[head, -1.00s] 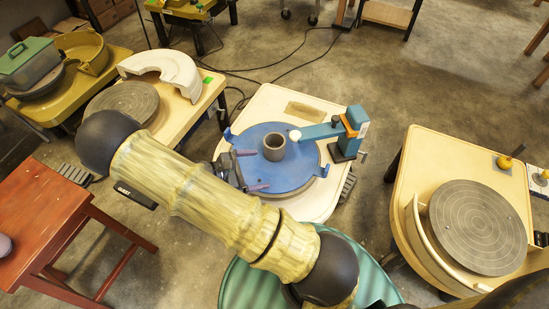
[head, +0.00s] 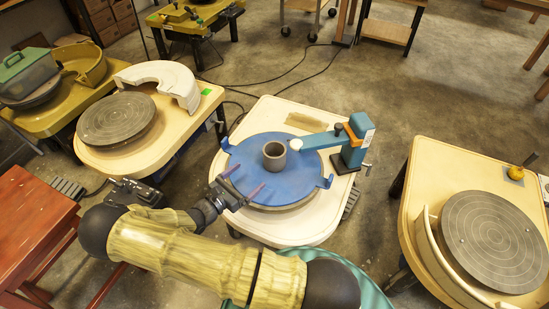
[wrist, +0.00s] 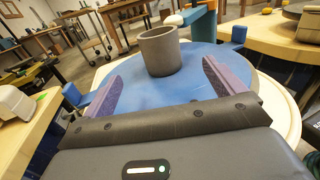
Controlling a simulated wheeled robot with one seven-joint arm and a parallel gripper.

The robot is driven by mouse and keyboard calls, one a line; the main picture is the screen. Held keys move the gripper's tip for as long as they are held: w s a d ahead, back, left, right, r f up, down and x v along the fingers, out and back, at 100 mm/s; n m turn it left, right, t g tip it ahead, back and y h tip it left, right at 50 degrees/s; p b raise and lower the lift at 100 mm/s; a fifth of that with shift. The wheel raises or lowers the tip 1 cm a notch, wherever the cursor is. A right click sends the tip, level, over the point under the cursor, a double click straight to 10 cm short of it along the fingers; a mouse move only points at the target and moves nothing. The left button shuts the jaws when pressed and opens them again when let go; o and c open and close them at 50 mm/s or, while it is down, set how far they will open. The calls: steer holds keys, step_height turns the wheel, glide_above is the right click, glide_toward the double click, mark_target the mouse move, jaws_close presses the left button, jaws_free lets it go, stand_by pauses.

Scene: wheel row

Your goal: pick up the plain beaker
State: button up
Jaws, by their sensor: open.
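The plain beaker (head: 274,155) is a small grey cylinder with an open top. It stands upright near the middle of a round blue disc (head: 240,152) on the centre wheel. In the wrist view the beaker (wrist: 159,52) stands ahead, beyond the fingertips and centred between them. My gripper (head: 243,180) is at the left front of the disc, low over its surface, apart from the beaker. In the wrist view my gripper (wrist: 163,72) is open, with two purple-lined fingers spread wide and nothing between them.
A blue arm with a white ball tip (head: 296,145) reaches over the disc from a blue stand (head: 352,145) behind the beaker to the right. Blue lugs (head: 327,182) rise at the disc's rim. Other wheels (head: 118,118) stand left and right (head: 488,240), and a red table (head: 35,220) at left.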

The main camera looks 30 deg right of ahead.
mark_target(267, 161)
steer(key=b+x, duration=0.1)
steer(key=x, duration=0.8)
steer(key=shift+d+f+b, duration=0.1)
steer(key=shift+d+b, duration=0.1)
steer(key=shift+b, duration=0.15)
steer(key=shift+w, duration=0.1)
steer(key=b+x, duration=0.1)
steer(key=x, duration=0.3)
steer(key=shift+d+f+b, duration=0.1)
steer(key=shift+f+b, duration=0.1)
steer(key=shift+b, duration=0.15)
steer(key=shift+w+d+r, duration=0.1)
steer(key=shift+w+d, duration=0.1)
steer(key=shift+d, duration=0.3)
steer(key=shift+c, duration=0.2)
steer(key=c, duration=1.3)
